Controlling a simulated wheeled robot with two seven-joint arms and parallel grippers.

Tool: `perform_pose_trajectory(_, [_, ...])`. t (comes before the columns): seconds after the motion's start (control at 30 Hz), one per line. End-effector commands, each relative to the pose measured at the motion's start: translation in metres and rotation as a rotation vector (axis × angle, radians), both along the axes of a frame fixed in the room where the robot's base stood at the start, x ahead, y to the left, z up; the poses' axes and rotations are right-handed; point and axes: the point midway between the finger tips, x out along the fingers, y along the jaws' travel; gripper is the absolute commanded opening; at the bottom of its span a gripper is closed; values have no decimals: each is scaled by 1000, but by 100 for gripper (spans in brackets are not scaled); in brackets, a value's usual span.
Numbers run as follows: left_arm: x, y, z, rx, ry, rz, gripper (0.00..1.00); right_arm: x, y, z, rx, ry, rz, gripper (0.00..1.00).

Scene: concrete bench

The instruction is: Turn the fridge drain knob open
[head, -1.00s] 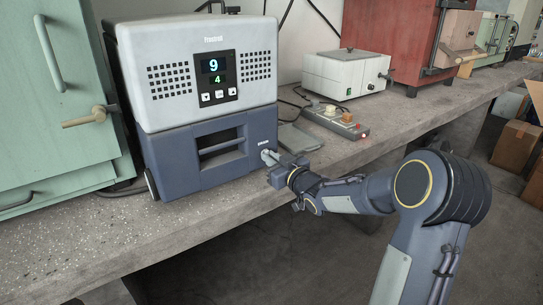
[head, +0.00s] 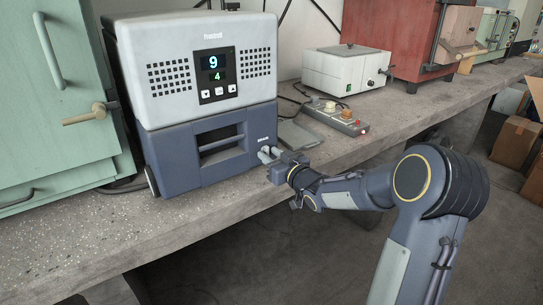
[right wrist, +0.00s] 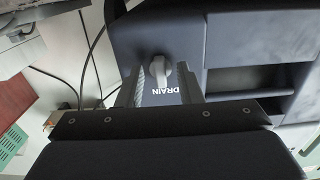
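The fridge (head: 193,110) is a two-tone box with a white upper part and a dark blue lower part. My right gripper (head: 266,154) is at the lower right of the fridge front. In the right wrist view its two fingers (right wrist: 159,86) are open, one on each side of the knob, with gaps visible. The fingers mostly hide the knob in the head view. My left gripper is out of view.
The fridge display (head: 215,66) reads 9 and 4. A control box (head: 335,117) with knobs and a flat grey plate (head: 297,134) lie on the bench right of the fridge. A green cabinet (head: 58,110) stands close on the left.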

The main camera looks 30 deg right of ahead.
Motion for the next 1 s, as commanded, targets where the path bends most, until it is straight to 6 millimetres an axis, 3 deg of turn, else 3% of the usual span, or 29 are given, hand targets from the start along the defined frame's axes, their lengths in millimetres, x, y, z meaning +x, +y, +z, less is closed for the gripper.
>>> perform_pose_trajectory(0.27, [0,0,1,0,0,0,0,-3,0,2,-2,-3,0,33])
perform_pose_trajectory(0.7, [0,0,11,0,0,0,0,-68,-6,2,-1,0,-2,33])
perform_pose_trajectory(1.0, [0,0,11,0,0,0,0,-78,-6,0,-1,-1,0,33])
